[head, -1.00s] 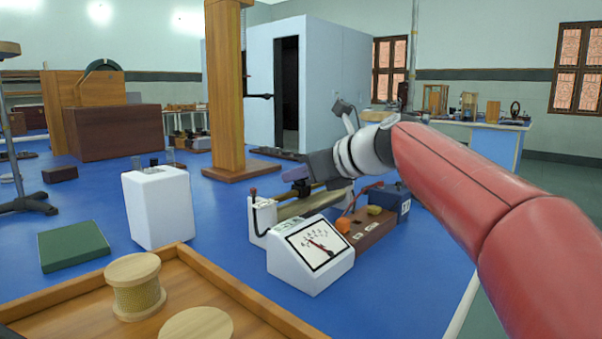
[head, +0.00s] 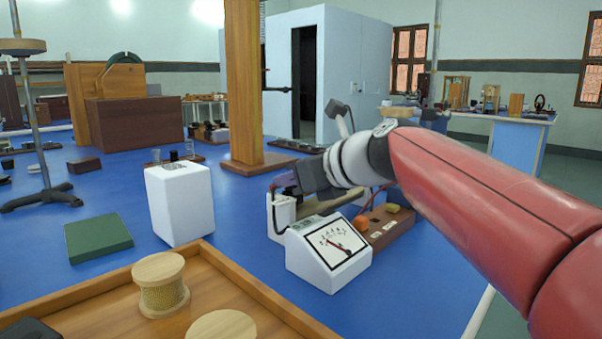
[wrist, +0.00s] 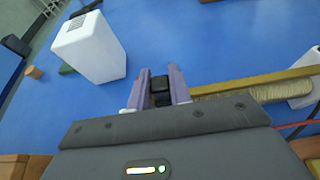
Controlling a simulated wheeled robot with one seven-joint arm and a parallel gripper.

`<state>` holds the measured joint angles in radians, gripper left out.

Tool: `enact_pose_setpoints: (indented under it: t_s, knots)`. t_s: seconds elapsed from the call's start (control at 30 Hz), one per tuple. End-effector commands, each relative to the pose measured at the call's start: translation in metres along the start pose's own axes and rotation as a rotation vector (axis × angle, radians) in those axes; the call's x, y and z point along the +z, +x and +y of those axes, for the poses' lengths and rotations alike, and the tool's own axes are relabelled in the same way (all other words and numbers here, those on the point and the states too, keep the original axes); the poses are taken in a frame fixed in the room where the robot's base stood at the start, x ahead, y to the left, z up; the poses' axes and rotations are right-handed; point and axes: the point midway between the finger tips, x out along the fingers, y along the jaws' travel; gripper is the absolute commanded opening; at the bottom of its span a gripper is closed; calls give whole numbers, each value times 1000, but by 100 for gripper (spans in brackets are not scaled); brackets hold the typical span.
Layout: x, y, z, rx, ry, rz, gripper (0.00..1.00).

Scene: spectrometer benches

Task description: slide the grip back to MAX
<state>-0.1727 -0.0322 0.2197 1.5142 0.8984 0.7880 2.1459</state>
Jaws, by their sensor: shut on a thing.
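The grip (wrist: 160,88) is a small black block between my gripper's purple fingers in the wrist view. My gripper (wrist: 161,92) is shut on it; it also shows in the head view (head: 284,184), where its fingers hide the grip. The sliding rheostat has a brass rod (wrist: 258,78) and a pale wound coil (wrist: 255,92), both running right from the gripper. My gripper is at the left end of the rheostat, close above its white end block (head: 282,214). I cannot read any MAX mark.
A white meter (head: 328,262) with a needle dial stands in front of the rheostat. A brown terminal board (head: 388,228) is to the right. A white box (head: 180,205), a green block (head: 98,238) and a wooden tray (head: 225,275) stand left and in front. Blue bench is clear between.

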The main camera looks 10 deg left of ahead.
Motion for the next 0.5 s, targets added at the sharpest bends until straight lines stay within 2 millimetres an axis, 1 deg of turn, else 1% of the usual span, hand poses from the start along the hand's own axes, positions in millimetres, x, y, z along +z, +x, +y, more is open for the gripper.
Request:
enact_pose_setpoints:
  t_s: [0.03,0.13,0.17,0.3,0.33,0.5]
  knots:
    - [0,1,4,9,-1,1,0]
    - [0,1,5,11,-1,2,0]
    - [0,1,5,12,-1,2,21]
    - [0,1,5,11,-1,2,40]
    - [0,1,4,10,-2,2,42]
    - [0,1,3,8,-1,1,42]
